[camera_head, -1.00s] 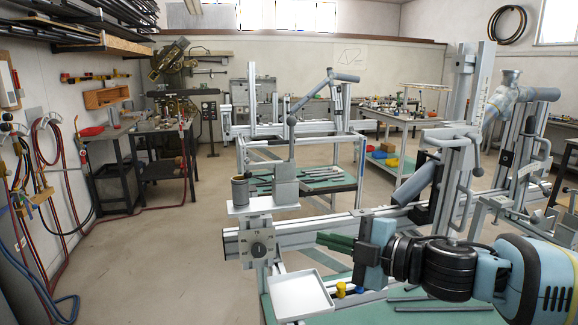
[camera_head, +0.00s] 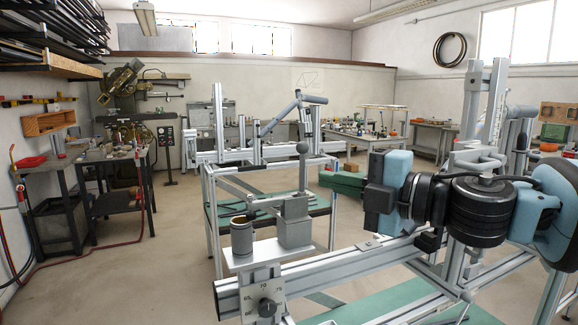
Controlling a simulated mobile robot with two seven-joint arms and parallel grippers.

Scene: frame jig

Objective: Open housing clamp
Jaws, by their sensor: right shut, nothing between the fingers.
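The housing clamp (camera_head: 294,222) is a grey block near the middle of the view, on a light plate at the end of the metal rail. Its lever (camera_head: 302,168) stands upright with a round grey knob on top. A thin bar reaches left from the block towards a dark cylindrical cup (camera_head: 241,238) on the same plate. My left gripper is out of view.
The long metal rail (camera_head: 345,262) runs from the clamp to the right, below my right arm. A dial (camera_head: 266,307) sits on the front of the rail end. Behind stands a frame table with a green top (camera_head: 225,213). The floor at left is open.

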